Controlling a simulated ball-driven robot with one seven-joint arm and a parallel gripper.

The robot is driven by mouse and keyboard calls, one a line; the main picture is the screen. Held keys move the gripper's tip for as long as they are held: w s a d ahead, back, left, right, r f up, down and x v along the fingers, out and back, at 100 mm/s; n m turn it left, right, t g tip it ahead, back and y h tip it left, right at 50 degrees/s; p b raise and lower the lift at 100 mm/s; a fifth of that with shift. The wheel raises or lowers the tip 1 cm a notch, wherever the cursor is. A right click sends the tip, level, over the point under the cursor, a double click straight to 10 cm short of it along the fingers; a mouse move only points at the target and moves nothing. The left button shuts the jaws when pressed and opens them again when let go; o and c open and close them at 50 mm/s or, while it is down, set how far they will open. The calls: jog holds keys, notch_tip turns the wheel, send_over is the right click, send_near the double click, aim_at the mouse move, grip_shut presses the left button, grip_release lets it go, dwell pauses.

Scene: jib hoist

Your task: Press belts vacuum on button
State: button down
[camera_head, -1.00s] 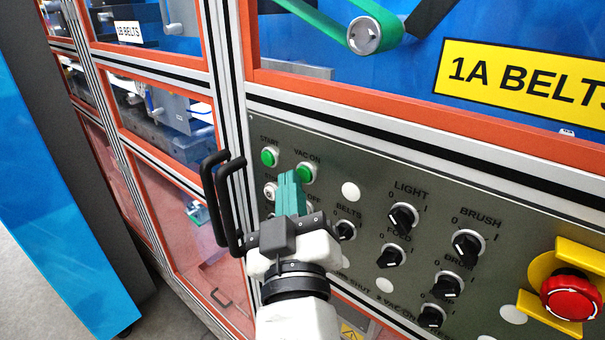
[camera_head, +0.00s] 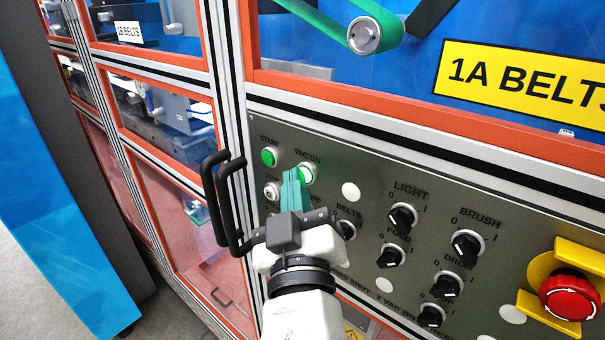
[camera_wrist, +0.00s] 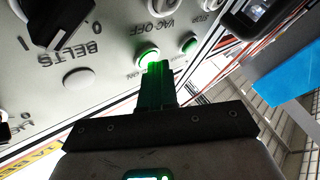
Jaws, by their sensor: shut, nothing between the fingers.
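The green VAC ON button (camera_head: 307,174) sits on the grey control panel under its label, right of the green START button (camera_head: 269,157). It looks brightly lit, and in the wrist view the VAC ON button (camera_wrist: 149,56) glows at the fingertips. My gripper (camera_head: 291,173) has its green fingers together, with nothing between them. The tips overlap the left lower edge of the VAC ON button in the head view. They appear to be at or touching its face in the wrist view. The fingers and wrist hide the VAC OFF button in the head view.
A black door handle (camera_head: 226,200) stands out just left of my gripper. Black rotary switches such as BELTS (camera_head: 346,229) and LIGHT (camera_head: 402,216) are to the right. A red emergency stop (camera_head: 571,295) with a yellow guard is at far right.

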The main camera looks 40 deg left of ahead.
dwell(0.3)
jog(key=shift+s+b, duration=0.4)
jog(key=shift+s, duration=0.4)
jog(key=shift+s+a+b, duration=0.2)
jog(key=shift+s+b, duration=0.8)
jog(key=shift+s, duration=1.5)
